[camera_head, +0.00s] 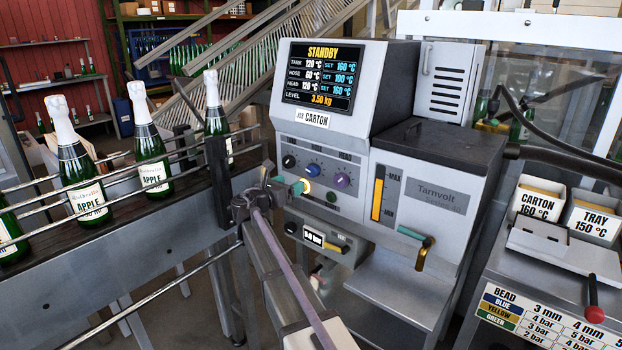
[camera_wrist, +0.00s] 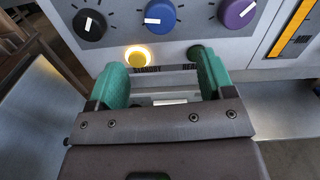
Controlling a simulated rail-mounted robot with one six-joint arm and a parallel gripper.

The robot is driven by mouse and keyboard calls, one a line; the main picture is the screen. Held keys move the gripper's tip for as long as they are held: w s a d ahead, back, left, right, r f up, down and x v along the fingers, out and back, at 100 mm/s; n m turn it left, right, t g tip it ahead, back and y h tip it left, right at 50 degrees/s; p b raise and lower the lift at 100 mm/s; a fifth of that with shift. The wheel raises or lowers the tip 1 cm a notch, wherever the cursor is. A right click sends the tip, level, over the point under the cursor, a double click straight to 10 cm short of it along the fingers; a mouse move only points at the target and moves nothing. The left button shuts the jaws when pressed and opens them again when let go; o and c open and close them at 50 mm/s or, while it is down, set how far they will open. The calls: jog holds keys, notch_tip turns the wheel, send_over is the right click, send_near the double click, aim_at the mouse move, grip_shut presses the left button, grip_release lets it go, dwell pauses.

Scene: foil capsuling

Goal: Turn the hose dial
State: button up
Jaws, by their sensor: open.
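Three dials sit in a row on the melter's front panel: black (camera_head: 289,161), blue (camera_head: 313,170) and purple (camera_head: 342,180). The labels above are small; the middle, blue dial (camera_wrist: 161,13) appears to be the hose dial. Its white mark points left in the wrist view. My gripper (camera_wrist: 164,78), with green fingertips, is open and empty below the blue dial and apart from it. In the head view my gripper (camera_head: 295,186) is at the panel's lower left, by the lit standby button (camera_wrist: 137,57). The screen (camera_head: 320,77) reads STANDBY, hose 60 °C, set 100 °C.
The black dial (camera_wrist: 89,25) and purple dial (camera_wrist: 237,12) flank the blue one closely. A dark button (camera_wrist: 199,52) is near the right fingertip. A conveyor with bottles (camera_head: 150,160) runs at left. A green-handled lever (camera_head: 414,236) projects from the melter's lower right.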

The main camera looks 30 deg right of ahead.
aim_at(311, 173)
jog(key=x, duration=1)
jog(key=shift+w+d, duration=0.1)
jog(key=shift+d, duration=0.25)
jog(key=shift+c, duration=0.3)
jog(key=c, duration=0.9)
jog(key=shift+o, duration=0.2)
